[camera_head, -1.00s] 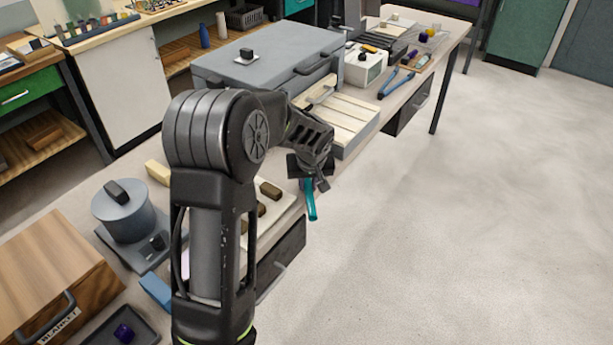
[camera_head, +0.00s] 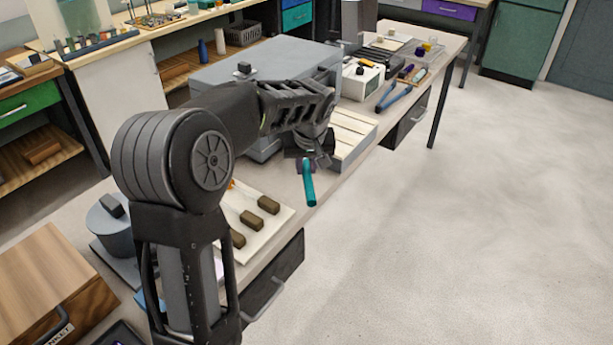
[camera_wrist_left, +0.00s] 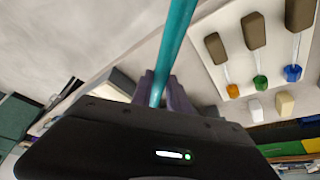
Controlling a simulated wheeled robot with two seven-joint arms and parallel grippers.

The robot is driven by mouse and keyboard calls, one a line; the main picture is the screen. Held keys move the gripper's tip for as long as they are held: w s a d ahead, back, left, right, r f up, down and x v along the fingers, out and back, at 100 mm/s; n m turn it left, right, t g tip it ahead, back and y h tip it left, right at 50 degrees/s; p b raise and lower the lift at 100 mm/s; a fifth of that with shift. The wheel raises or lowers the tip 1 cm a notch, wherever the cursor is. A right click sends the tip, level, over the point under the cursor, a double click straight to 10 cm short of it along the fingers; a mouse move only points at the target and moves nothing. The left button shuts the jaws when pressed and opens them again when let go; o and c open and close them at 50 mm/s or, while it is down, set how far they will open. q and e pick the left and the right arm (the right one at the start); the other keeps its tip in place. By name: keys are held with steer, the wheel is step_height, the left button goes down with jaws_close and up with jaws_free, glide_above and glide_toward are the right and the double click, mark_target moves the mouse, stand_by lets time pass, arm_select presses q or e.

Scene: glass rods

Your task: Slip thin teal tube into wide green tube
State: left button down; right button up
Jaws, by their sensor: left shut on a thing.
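My left gripper (camera_head: 308,160) is shut on the thin teal tube (camera_head: 309,186). The tube points downward from the jaws, near the front edge of the table in the head view. In the left wrist view the teal tube (camera_wrist_left: 176,38) runs up out of the frame from between the purple-grey fingers (camera_wrist_left: 160,92). I cannot make out the wide green tube in either view. My right gripper is not in view.
A white board (camera_head: 262,202) carries several brown-handled tools with orange, green and blue ends, which show in the left wrist view (camera_wrist_left: 250,60). A slatted pale block (camera_head: 352,135) and a large grey case (camera_head: 275,60) stand beyond. Open floor lies right.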

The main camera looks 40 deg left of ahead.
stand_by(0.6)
arm_select(q)
steer(key=s+d+f+m+t+h, duration=0.1)
steer(key=d+m, duration=0.7)
steer(key=d, duration=1.4)
steer(key=shift+s+d+f+m+h, duration=0.3)
steer(key=shift+s+f+h, duration=0.3)
steer(key=shift+h, duration=0.4)
steer(key=shift+w, duration=0.15)
